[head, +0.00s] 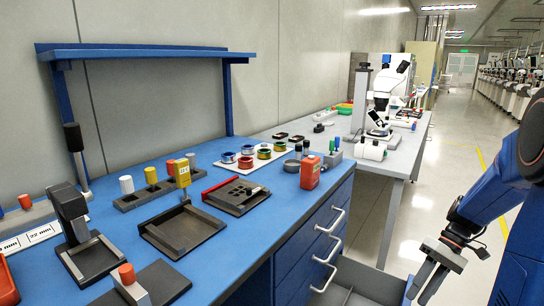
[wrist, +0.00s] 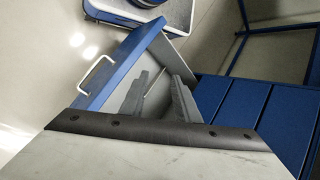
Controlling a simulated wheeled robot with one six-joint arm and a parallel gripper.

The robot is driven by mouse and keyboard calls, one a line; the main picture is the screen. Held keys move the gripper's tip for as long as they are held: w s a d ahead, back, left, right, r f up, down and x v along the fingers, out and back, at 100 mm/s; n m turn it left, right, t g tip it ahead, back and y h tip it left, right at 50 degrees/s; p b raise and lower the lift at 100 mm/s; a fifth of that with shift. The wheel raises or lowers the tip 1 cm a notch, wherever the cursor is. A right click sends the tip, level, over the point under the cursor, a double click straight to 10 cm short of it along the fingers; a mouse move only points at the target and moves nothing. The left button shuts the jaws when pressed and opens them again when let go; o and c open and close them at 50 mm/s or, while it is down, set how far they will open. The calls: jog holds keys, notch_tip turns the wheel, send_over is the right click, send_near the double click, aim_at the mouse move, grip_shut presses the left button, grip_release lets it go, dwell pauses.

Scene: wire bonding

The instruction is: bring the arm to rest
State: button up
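My gripper (head: 421,292) hangs at the lower right of the head view, at the end of my blue arm. It is beside the blue bench, over the floor side and away from the bench top. How far the fingertips are from the drawer, I cannot tell.
The open drawer (head: 352,297) juts out low from the blue bench (head: 239,229). Trays, fixtures and spools stand on the bench top. A grey bench (head: 400,152) with a microscope (head: 388,88) stands behind. The aisle floor (head: 447,175) at the right is clear.

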jog(key=s+a+r+t+h, duration=0.6)
jog(key=s+a+r+t, duration=0.2)
jog(key=s+a+r, duration=0.4)
jog(key=shift+s+a+m+h, duration=0.3)
jog(key=shift+s+a, duration=0.3)
jog(key=shift+s, duration=0.75)
